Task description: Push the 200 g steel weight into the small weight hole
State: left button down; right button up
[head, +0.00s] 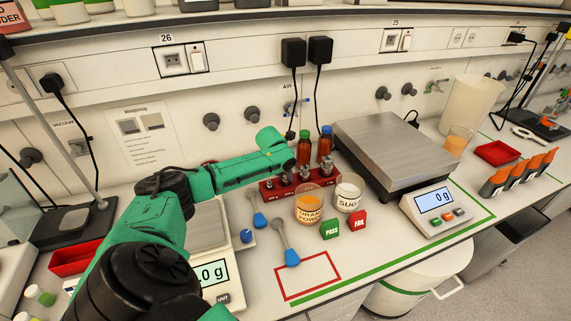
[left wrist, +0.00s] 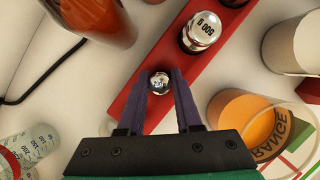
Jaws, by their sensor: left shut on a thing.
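The red weight block (head: 267,196) stands on the bench with several shiny steel weights in a row; the block also shows in the left wrist view (left wrist: 172,62). My left gripper (left wrist: 159,84) is shut on a small steel weight (left wrist: 158,81) at the near end of the block, one finger on each side. Its marking looks like 200 but is small. Whether it is fully seated in its hole is hidden by the fingers. A larger weight (left wrist: 201,31), apparently marked 500 g, stands farther along the block. My right gripper is not in view.
Two brown bottles (head: 304,148) stand close behind the block. An orange powder cup (head: 309,207) and a sugar cup (head: 347,196) stand in front. A large scale (head: 385,135) reading 0 g is to the right. Blue-handled spoons (head: 290,254) lie front left.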

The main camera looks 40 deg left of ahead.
pick_arm(q)
jog(key=c, duration=0.5)
grip_release()
jog(key=b+v, duration=0.2)
jog(key=v, duration=1.2)
jog(key=shift+s+d+r, duration=0.1)
jog(key=shift+r, duration=0.1)
jog(key=shift+f, duration=0.1)
